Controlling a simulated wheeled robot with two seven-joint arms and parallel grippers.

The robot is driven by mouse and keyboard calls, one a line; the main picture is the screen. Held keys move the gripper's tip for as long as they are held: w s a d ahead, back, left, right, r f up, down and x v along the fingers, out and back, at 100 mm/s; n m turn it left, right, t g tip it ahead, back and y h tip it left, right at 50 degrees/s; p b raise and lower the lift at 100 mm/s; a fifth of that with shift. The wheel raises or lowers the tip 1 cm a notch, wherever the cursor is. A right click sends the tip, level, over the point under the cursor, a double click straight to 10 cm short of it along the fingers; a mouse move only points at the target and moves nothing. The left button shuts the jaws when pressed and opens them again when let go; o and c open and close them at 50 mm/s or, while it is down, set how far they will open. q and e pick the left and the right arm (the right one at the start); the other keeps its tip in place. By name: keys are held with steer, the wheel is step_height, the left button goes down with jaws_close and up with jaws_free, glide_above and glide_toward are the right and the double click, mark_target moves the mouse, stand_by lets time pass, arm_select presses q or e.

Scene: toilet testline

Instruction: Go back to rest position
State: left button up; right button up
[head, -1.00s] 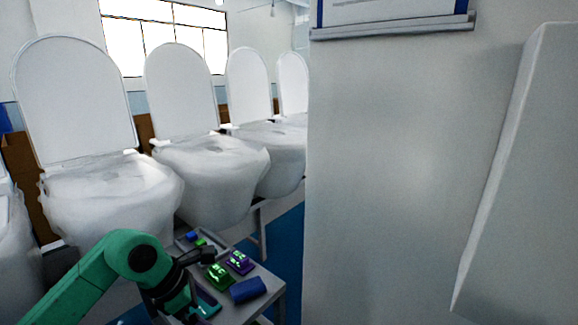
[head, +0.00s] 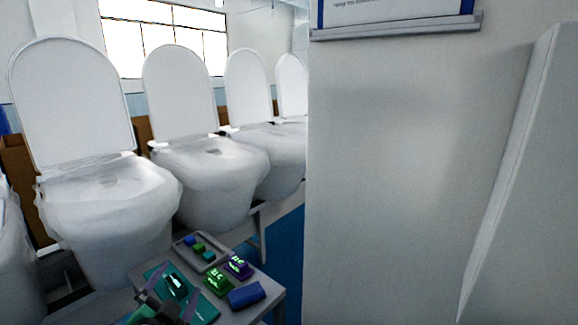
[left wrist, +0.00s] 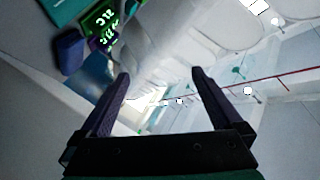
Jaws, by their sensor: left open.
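My left gripper (left wrist: 160,100) shows in the left wrist view with its two dark fingers spread apart and nothing between them. In the head view only part of my left gripper (head: 160,300) shows at the bottom edge, in front of the small grey table (head: 268,272). My right gripper is in neither view.
The table holds a teal board (head: 205,303), a green device (head: 217,282), a purple device (head: 238,266), a blue block (head: 246,294) and a grey tray (head: 184,243) with small blocks. Several toilets (head: 110,200) stand behind it. A pale wall (head: 400,180) fills the right.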

arm_select(q)
steer(key=s+f+n+g+h, duration=0.2)
steer(key=s+f+n+g, duration=0.5)
steer(key=s+f+g, duration=1)
steer(key=s+f+t, duration=0.2)
steer(key=s+f, duration=0.1)
steer(key=f, duration=1.1)
steer(key=s+f+t, duration=0.1)
steer(key=s+f, duration=0.2)
steer(key=f, duration=1.2)
steer(key=s+a+f+g, duration=0.1)
steer(key=s+a+f, duration=0.1)
steer(key=s+f, duration=1)
steer(key=s, duration=0.4)
steer(key=shift+a+m+y, duration=0.2)
steer(key=shift+m+y, duration=0.1)
steer(key=shift+m, duration=0.1)
